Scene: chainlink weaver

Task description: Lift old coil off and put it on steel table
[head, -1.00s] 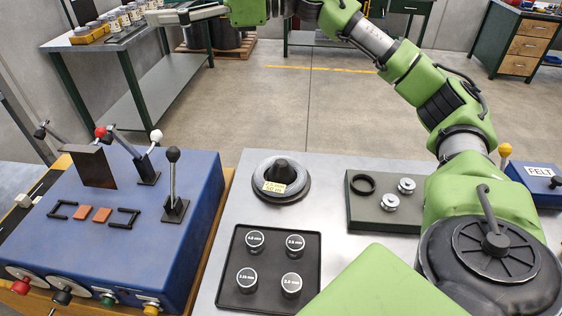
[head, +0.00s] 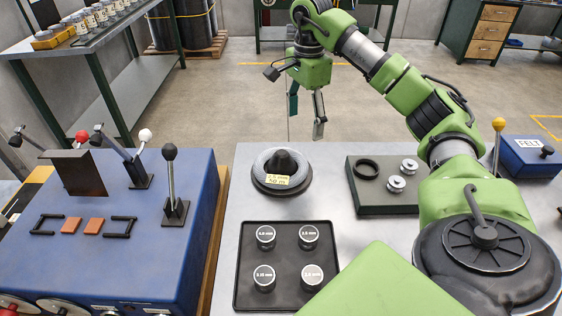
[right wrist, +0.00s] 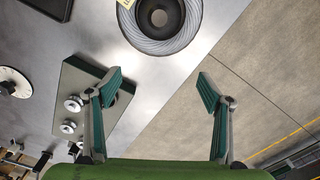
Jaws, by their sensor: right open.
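The old coil (head: 270,165) is a grey ring of wire around a black cone, on a dark round base on the steel table (head: 335,205). A yellow label lies on its front. In the right wrist view the coil (right wrist: 184,38) is at the top, beyond and between the fingertips. My right gripper (head: 306,132) is open and empty, pointing down above and behind the coil, to its right; its two fingers also show wide apart in the right wrist view (right wrist: 161,85). My left gripper is not in view.
A black tray (head: 286,294) with several labelled round weights sits in front of the coil. A dark block (head: 385,207) with a black ring and two metal spools is to its right. A blue lever box (head: 100,235) stands left. A green-legged bench (head: 100,60) is behind left.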

